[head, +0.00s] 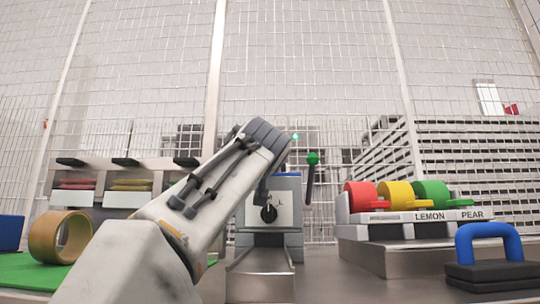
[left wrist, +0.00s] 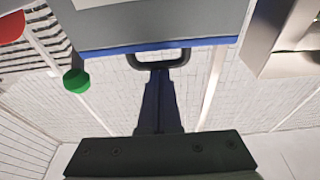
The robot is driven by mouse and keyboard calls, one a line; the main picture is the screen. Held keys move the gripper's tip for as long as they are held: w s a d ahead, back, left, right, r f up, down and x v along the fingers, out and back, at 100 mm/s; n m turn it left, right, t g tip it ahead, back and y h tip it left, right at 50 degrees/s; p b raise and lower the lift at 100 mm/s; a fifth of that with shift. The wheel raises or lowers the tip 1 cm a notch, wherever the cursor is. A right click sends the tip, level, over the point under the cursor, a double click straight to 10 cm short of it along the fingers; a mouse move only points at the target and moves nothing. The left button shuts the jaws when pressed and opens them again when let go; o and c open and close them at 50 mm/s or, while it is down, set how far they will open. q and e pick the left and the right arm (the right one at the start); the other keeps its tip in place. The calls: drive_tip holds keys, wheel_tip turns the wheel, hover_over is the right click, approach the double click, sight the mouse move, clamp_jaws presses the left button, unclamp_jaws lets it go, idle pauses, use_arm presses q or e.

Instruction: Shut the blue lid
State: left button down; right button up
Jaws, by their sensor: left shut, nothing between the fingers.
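The blue lid (head: 287,174) shows in the head view as a thin strip on top of a grey machine (head: 285,238), partly behind my left arm. In the left wrist view the lid (left wrist: 110,51) is a blue band along the grey body, with a dark loop handle (left wrist: 183,60). I cannot tell how far it stands open. My left gripper (left wrist: 160,76) is shut and empty, its fingertips at or just beside the handle; contact is unclear. In the head view its end is in front of the machine, largely hidden by the arm. My right gripper is in neither view.
A lever with a green knob (head: 312,158) stands right of the lid; the knob (left wrist: 76,80) also shows in the wrist view. Right are a rack with coloured rolls (head: 397,194) and a blue-handled black block (head: 490,272). Left are a tan ring (head: 44,238) and a green mat (head: 25,273).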

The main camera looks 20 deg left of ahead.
use_arm(q)
drive_tip(key=shift+w+f, duration=0.55)
drive_tip(key=shift+f, duration=0.25)
wheel_tip(320, 180, up, 6)
drive_tip(key=s+f+p, duration=0.1)
drive_tip(key=p, duration=0.3)
drive_tip(key=s+d+f+b, duration=0.2)
drive_tip(key=s+f+b, duration=0.4)
drive_tip(key=f, duration=0.1)
drive_tip(key=shift+s+d, duration=0.3)
drive_tip(key=shift+s, duration=0.05)
